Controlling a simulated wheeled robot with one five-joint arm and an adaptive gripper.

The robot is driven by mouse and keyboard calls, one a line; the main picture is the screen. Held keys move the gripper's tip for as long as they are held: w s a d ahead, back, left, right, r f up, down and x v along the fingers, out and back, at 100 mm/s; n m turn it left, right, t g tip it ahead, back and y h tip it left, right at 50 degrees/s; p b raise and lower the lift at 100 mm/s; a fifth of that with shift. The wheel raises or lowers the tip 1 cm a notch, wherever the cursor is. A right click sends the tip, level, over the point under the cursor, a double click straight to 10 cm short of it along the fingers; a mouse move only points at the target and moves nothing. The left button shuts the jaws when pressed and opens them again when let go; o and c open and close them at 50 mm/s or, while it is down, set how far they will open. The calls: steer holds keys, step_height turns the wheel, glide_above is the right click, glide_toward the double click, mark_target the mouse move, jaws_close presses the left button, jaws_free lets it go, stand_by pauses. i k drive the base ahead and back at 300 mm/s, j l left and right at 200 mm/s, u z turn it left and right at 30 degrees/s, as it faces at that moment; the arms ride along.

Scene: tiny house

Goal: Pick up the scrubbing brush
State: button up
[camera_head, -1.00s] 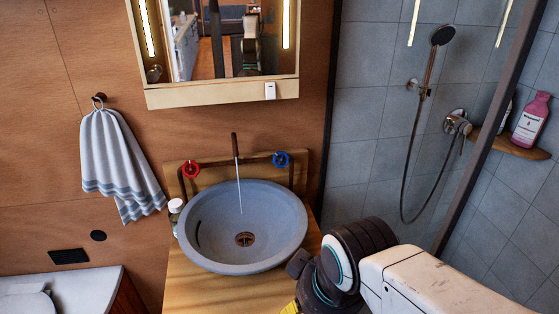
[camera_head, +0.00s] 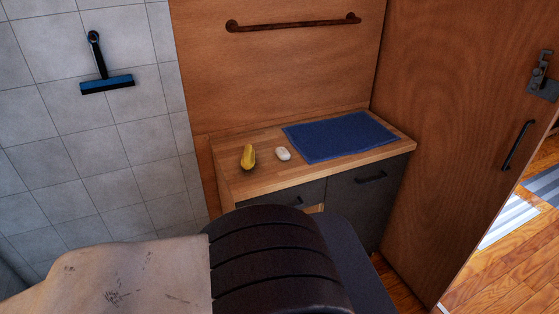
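A small yellow object, probably the scrubbing brush (camera_head: 248,156), lies on the left part of a wooden countertop (camera_head: 228,184). It has a dark underside; its bristles are too small to make out. A small whitish soap-like piece (camera_head: 283,154) lies just to its right, apart from it. My arm fills the lower left and bottom middle, in front of the cabinet. My gripper is outside the picture, so its state does not show.
A folded blue towel (camera_head: 342,136) covers the counter's right part. Dark drawers (camera_head: 355,195) are below. A rusty towel bar (camera_head: 292,23) hangs above. A blue squeegee (camera_head: 107,84) hangs on the tiled wall. A wooden door (camera_head: 450,110) stands at right; wood floor (camera_head: 525,250) lies beyond.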

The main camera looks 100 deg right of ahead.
mark_target(248, 162)
steer(key=j+z, duration=0.15)
steer(key=z, duration=1.6)
steer(key=i+l+z, duration=0.1)
steer(key=z, duration=1.05)
